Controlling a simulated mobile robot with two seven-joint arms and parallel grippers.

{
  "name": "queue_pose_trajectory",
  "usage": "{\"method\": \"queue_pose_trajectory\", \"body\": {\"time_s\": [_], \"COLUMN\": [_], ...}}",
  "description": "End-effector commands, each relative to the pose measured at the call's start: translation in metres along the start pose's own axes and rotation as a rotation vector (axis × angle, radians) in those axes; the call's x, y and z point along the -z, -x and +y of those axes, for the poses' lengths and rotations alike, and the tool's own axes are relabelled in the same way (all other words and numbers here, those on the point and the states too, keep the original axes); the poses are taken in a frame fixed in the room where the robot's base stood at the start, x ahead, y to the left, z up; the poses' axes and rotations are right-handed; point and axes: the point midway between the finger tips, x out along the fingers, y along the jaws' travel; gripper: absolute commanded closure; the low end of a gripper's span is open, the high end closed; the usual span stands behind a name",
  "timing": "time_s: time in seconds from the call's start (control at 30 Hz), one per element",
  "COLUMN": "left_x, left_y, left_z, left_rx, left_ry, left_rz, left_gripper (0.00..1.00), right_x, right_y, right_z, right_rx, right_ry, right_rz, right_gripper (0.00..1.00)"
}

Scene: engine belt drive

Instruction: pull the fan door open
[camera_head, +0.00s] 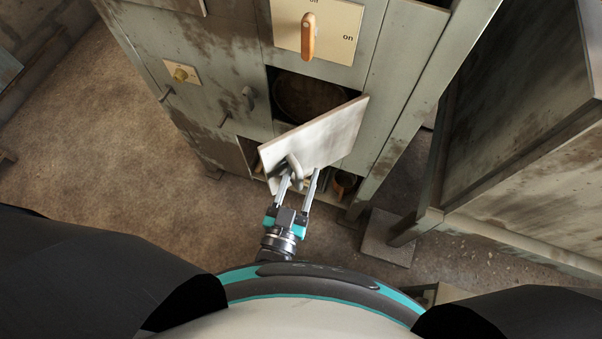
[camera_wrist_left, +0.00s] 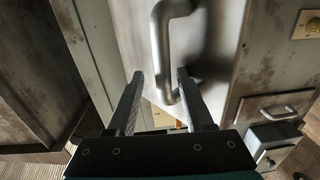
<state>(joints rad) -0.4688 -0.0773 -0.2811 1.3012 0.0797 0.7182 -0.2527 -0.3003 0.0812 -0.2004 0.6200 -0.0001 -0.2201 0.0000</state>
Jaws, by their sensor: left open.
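The fan door (camera_head: 325,145) is a pale, worn panel. It stands swung partly out from the cabinet, at an angle, with a dark opening behind it. Its curved grey handle (camera_head: 294,168) is on the near left part of its face. My left gripper (camera_head: 304,176) is open at the handle. In the left wrist view the metal handle (camera_wrist_left: 161,45) fills the top middle. Its lower end appears between the two fingers of my left gripper (camera_wrist_left: 158,80), with gaps on both sides. I cannot tell if a finger touches it. My right gripper is not in view.
The cabinet (camera_head: 225,60) has an orange lever (camera_head: 308,37) on a plate marked "on", a brass knob (camera_head: 180,74) and small grey handles. A large metal structure (camera_head: 520,150) stands at the right. Bare floor (camera_head: 90,150) lies at the left.

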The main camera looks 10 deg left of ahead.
Motion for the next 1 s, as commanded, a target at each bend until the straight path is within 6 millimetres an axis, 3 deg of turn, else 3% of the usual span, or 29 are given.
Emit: {"method": "queue_pose_trajectory", "body": {"time_s": [0.37,1.0], "left_x": [0.008,0.075], "left_y": [0.001,0.000], "left_z": [-0.001,0.000], "left_rx": [0.001,0.001], "left_ry": [0.000,0.000], "left_rz": [0.000,0.000], "left_gripper": [0.48,0.48], "right_x": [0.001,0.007], "right_y": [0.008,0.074], "right_z": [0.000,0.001], "right_rx": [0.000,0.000], "right_ry": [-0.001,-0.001], "right_rz": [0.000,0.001], "right_gripper": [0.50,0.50]}}
